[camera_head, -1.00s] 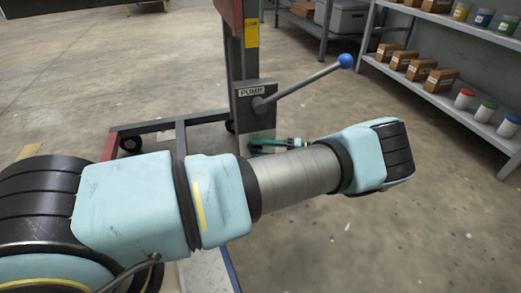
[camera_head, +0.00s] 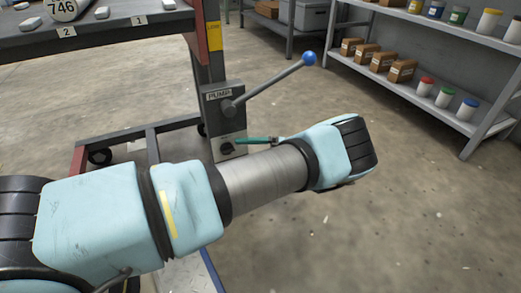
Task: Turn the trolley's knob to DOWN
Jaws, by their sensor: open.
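The trolley's post (camera_head: 209,65) stands near the middle of the camera_head view. A box marked PUMP (camera_head: 221,99) is on it, with a lever that ends in a blue ball. Below that box is a pale panel (camera_head: 240,153) with a small dark knob (camera_head: 227,148); its lettering is too small to read. My gripper (camera_head: 240,141) shows as teal fingers just right of the knob, pointing left toward it. The jaws are open, with nothing seen between them. I cannot tell whether they touch the knob. My forearm hides the floor and the trolley's base below the panel.
The pump lever (camera_head: 272,82) slants up to the right above my gripper. The trolley's tabletop (camera_head: 110,35) carries numbered places and a roll marked 746. A grey shelf (camera_head: 440,105) with boxes and jars stands at the right. The floor between is clear.

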